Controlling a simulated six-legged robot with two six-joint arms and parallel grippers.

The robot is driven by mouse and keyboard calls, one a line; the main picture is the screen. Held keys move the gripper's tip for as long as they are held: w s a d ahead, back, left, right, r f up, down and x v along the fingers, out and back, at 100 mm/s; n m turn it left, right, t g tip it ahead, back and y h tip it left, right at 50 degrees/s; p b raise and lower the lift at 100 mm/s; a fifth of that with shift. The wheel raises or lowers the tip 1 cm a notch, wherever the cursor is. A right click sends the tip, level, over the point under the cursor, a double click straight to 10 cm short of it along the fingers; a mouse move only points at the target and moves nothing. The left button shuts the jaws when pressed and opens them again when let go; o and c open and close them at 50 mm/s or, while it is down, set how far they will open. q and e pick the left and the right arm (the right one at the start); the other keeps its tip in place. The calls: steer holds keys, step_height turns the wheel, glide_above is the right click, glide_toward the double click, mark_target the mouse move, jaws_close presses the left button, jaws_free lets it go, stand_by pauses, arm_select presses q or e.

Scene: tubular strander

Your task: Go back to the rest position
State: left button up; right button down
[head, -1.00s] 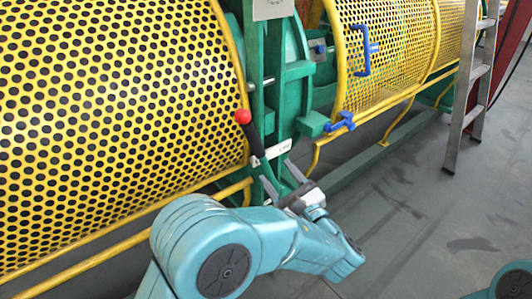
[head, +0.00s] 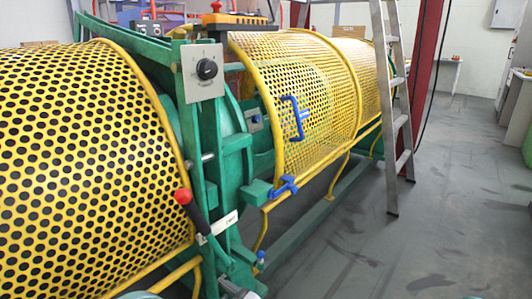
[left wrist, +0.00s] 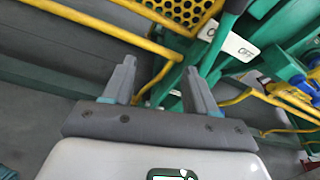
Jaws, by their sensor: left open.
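My left gripper (left wrist: 160,80) is open in the left wrist view, with its two grey fingers apart and nothing between them. In the head view only a small part of it shows at the bottom edge, below the lever. The black lever with a red knob (head: 183,196) stands tilted on the green machine frame (head: 205,130), clear of the gripper. A white label reading OFF (left wrist: 238,47) is beyond the fingers in the wrist view. My right gripper is not in view.
Yellow perforated guards (head: 80,160) flank the frame, one with a blue handle (head: 295,118). A grey control box with a black knob (head: 206,69) is on the frame. A ladder (head: 395,110) stands at the right. The grey floor (head: 420,240) at right is clear.

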arm_select(q)
steer(key=s+a+f+n+g+h, duration=0.1)
steer(key=s+a+f+g, duration=0.15)
steer(key=f, duration=0.35)
steer(key=s+a+f+n+g+h, duration=0.1)
steer(key=s+a+f+g+h, duration=0.1)
steer(key=s+f+g, duration=0.35)
steer(key=s+d+f+n+g+h, duration=0.2)
steer(key=s+d+f+n+h, duration=0.2)
steer(key=s+f+n+h, duration=1.5)
step_height(320, 180, up, 34)
steer(key=w+n+y+p, duration=0.2)
steer(key=n+y+p, duration=0.2)
steer(key=p, duration=2.7)
steer(key=shift+w+y+p, duration=0.35)
steer(key=shift+w+y, duration=0.05)
steer(key=shift+y, duration=0.8)
steer(key=shift+d, duration=0.1)
